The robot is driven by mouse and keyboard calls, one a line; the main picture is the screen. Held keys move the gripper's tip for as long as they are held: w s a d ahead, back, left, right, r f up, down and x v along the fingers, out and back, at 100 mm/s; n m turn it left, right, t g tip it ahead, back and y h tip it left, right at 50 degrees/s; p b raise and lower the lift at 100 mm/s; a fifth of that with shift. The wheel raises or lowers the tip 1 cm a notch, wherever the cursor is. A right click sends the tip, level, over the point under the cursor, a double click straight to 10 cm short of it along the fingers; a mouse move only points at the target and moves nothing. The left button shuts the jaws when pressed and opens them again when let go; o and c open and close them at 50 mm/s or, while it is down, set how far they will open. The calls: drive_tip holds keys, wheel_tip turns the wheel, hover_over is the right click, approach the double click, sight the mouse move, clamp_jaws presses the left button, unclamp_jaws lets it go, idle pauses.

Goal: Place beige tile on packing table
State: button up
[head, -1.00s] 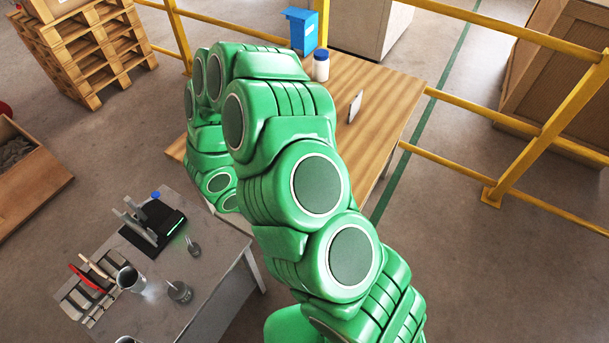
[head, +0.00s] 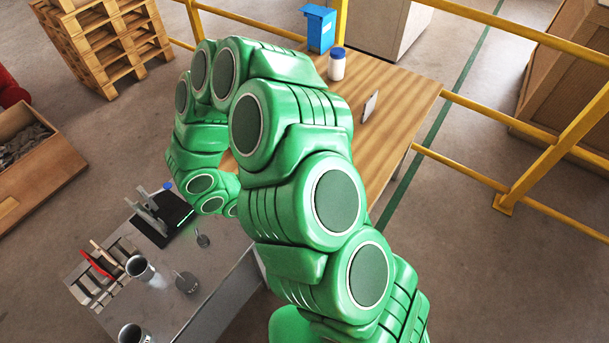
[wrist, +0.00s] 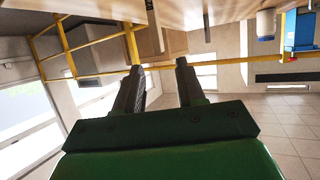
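In the head view a wooden-topped table (head: 405,92), likely the packing table, stands beyond my green arm. On it a small pale panel (head: 371,105) stands on edge. On the grey bench (head: 215,290) at lower left, a rack (head: 84,291) holds a red piece (head: 97,265) and a thin beige piece (head: 103,252), which may be the beige tile. My gripper is hidden behind my arm in the head view. In the wrist view my gripper (wrist: 160,66) has its fingers apart with nothing between them. The table's wooden surface (wrist: 205,9) shows along the top there.
A white jar (head: 336,65) and a blue bin (head: 319,28) are at the wooden table's far end. A black device (head: 162,218) and metal cups (head: 140,267) occupy the bench. Yellow railings (head: 480,108) run behind and right. Stacked pallets (head: 105,45) stand at upper left.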

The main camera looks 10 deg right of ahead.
drive_tip(key=shift+v, duration=2.25)
drive_tip(key=shift+w, duration=0.1)
